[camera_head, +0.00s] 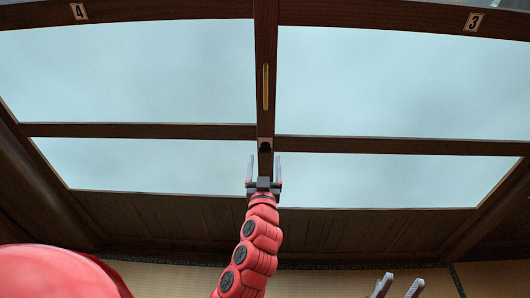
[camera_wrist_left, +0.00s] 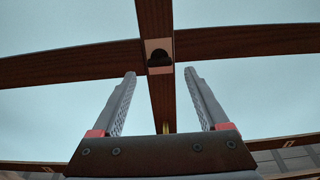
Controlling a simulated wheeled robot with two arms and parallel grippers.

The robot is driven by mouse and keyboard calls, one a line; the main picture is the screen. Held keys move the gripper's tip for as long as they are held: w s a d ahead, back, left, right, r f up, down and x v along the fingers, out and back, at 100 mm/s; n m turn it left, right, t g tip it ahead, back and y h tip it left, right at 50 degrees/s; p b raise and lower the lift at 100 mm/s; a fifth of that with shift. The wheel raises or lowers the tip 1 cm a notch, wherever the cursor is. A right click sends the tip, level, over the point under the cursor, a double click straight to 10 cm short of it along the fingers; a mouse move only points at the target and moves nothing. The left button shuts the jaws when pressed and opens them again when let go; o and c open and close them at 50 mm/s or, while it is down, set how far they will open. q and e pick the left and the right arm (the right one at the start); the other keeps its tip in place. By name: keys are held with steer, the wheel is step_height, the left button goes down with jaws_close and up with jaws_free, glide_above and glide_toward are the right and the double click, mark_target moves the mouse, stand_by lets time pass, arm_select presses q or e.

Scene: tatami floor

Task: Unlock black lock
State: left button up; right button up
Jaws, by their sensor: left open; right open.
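The black lock (camera_head: 265,146) is a small dark piece on the wooden centre post of the sliding doors, where the crossbars meet. In the left wrist view the lock (camera_wrist_left: 159,58) sits on a pale plate, just beyond and between my fingertips. My left gripper (camera_head: 264,172) is open and empty, just below the lock in the head view, fingers pointing up towards it. It also shows in the left wrist view (camera_wrist_left: 161,82), with its fingers apart and not touching the lock. My right gripper (camera_head: 398,284) is open and empty at the bottom edge, away from the doors.
A brass-coloured strip (camera_head: 265,86) runs along the centre post above the lock. Large pale panes (camera_head: 400,80) fill the dark wooden door frames. Number plates 4 (camera_head: 79,11) and 3 (camera_head: 473,21) are at the top. Tatami floor (camera_head: 330,283) lies clear in front of the doors.

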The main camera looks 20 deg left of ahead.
mark_target(265, 152)
arm_select(q)
steer(key=shift+x, duration=2.05)
steer(key=shift+f, duration=0.1)
jaws_close()
